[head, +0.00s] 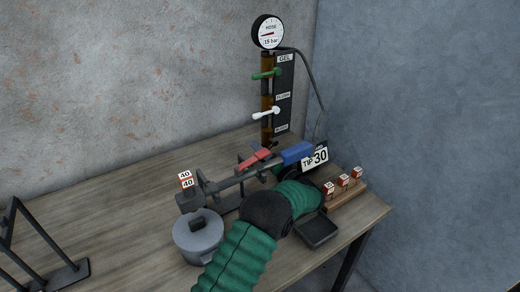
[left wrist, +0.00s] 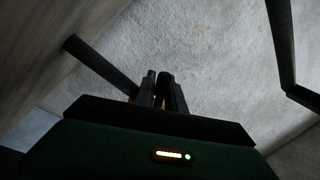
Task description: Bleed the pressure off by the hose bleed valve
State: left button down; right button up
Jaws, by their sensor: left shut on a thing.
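The hose gauge (head: 268,32) tops the gel column at the back corner and reads "HOSE 15 bar". Its red needle points left. A valve with a green handle (head: 266,75) sits high on the column. A valve with a white handle (head: 265,114) sits lower; both handles lie roughly sideways. My left gripper (left wrist: 162,90) is shut in the left wrist view on something dark I cannot make out. In the head view its fingers are hidden by my green-sleeved arm, close to the blue part (head: 297,152) of the bench device. My right gripper is not in view.
The bench device has a red lever (head: 254,160) and a "TIP 30" sign (head: 315,158) behind it. A grey pot (head: 198,238), a black tray (head: 317,230) and a wooden rack (head: 350,190) of labelled pieces stand nearby. A dark hose (head: 313,82) hangs right of the column. The back-left tabletop is clear.

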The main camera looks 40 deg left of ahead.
pick_arm(q)
jog(key=shift+s+a+f, duration=0.1)
jog(key=shift+f, duration=0.15)
jog(key=c, duration=1.4)
grip_release()
jog(key=shift+a, duration=0.2)
jog(key=shift+c, duration=0.2)
jog(key=shift+d+r, duration=0.15)
